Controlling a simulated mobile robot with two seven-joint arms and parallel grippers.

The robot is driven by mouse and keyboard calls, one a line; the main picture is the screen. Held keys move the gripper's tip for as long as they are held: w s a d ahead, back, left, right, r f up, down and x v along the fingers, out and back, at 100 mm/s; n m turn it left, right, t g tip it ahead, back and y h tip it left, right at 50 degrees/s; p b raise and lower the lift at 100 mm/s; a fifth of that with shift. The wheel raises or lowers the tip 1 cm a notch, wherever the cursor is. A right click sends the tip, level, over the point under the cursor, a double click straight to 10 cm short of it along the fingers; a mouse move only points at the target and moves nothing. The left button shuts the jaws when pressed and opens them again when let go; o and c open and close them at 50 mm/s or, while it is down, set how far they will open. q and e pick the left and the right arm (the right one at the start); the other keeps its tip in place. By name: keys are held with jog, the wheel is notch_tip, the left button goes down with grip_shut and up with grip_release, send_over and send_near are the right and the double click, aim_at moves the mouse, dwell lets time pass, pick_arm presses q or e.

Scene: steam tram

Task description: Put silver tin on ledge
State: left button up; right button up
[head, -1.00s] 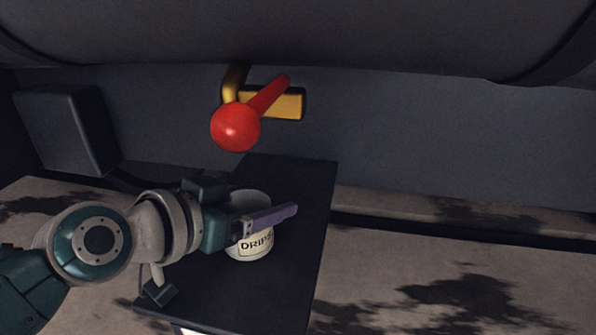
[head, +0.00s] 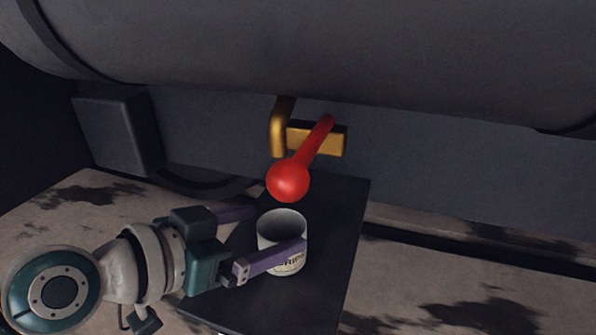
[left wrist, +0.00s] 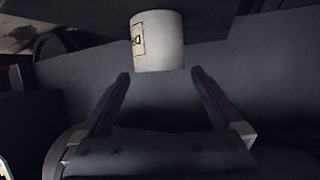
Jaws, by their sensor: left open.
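The silver tin (head: 281,230), an open-topped can with a label reading roughly "DRIPS", stands upright on a dark flat ledge (head: 335,225) below a red-knobbed lever. My left gripper (head: 275,230) is open, its purple fingers reaching toward the tin from the left. The near finger passes in front of the tin's lower side and hides part of the label. In the left wrist view the tin (left wrist: 158,42) is just beyond the fingertips, centred between them, with the gripper (left wrist: 160,75) empty. My right gripper is not in view.
A red ball-ended lever (head: 289,181) on a brass valve (head: 318,138) hangs just above and behind the tin. A large dark cylinder (head: 330,60) spans overhead. A dark box (head: 118,132) is at the left. Stained pale ground (head: 450,285) lies right of the ledge.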

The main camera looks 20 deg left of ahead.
pick_arm(q)
jog(key=s, duration=0.2)
jog(key=s+d+g+p, duration=0.1)
jog(key=s, duration=0.2)
jog(key=s+r+g, duration=0.1)
jog(key=s, duration=0.2)
jog(key=shift+d+r+m+h+p, duration=0.1)
jog(key=shift+d+m+h+p, duration=0.2)
jog(key=shift+d+m, duration=0.1)
jog(key=s+a+n+g+y, duration=0.1)
jog(key=s+a+g+y, duration=0.1)
jog(key=s, duration=0.5)
jog(key=s+a+n+g+y, duration=0.2)
jog(key=s+a+g+y, duration=0.1)
jog(key=s, duration=0.4)
jog(key=shift+s+a+n+g+y, duration=0.3)
jog(key=shift+g+y, duration=0.1)
jog(key=shift+g, duration=0.4)
jog(key=shift+r, duration=0.1)
jog(key=shift+c, duration=0.2)
